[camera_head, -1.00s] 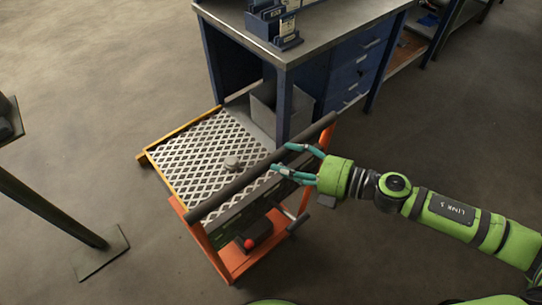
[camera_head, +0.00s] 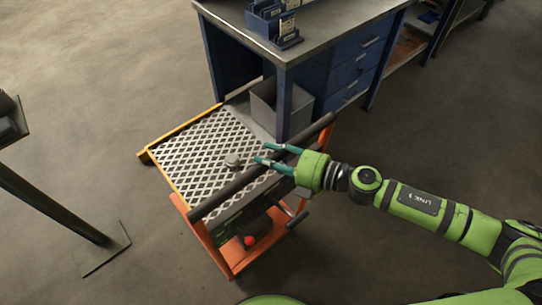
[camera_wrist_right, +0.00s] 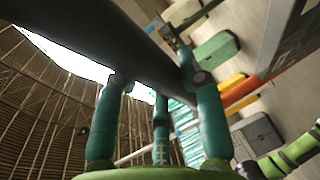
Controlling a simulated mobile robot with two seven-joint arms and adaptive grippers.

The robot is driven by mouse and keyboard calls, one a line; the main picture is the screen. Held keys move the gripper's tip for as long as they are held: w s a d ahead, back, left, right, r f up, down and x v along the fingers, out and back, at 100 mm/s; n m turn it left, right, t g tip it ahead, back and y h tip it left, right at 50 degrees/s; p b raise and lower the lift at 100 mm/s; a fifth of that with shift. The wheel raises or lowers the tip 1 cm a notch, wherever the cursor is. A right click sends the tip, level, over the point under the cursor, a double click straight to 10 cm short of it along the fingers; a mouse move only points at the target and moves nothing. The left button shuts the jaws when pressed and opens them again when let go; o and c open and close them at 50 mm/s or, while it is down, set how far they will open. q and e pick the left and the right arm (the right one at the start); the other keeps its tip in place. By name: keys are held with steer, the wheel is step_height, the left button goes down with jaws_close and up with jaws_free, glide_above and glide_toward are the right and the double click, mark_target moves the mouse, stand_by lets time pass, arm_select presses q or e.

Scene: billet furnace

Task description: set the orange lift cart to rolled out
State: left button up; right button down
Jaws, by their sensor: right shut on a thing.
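The orange lift cart (camera_head: 215,258) stands at the left front corner of the workbench, with its patterned deck (camera_head: 195,155) toward the bench. Its dark push bar (camera_head: 222,198) runs diagonally along the near side. My right gripper (camera_head: 262,154) reaches in from the right and is shut on this bar, right of its middle. In the right wrist view, the fingers (camera_wrist_right: 155,85) lie around the dark bar (camera_wrist_right: 100,35). A small grey round object (camera_head: 233,160) shows on the deck. My left gripper is not in view.
The workbench (camera_head: 330,30) has a steel top, blue drawers and a blue leg close beside the deck. A grey bin (camera_head: 265,108) stands under it. A dark post with a floor plate (camera_head: 105,250) stands at left. Floor between post and cart is clear.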

steer(key=w+a, duration=0.2)
steer(key=w, duration=0.1)
steer(key=w+a+p, duration=0.1)
steer(key=shift+w+a+f, duration=0.1)
steer(key=shift+w+f, duration=0.05)
steer(key=shift+f, duration=0.1)
steer(key=c, duration=0.9)
jaws_free()
steer(key=shift+o, duration=0.8)
steer(key=shift+s+d+r, duration=0.35)
steer(key=shift+s+d, duration=0.3)
steer(key=shift+s, duration=0.15)
steer(key=v, duration=1.2)
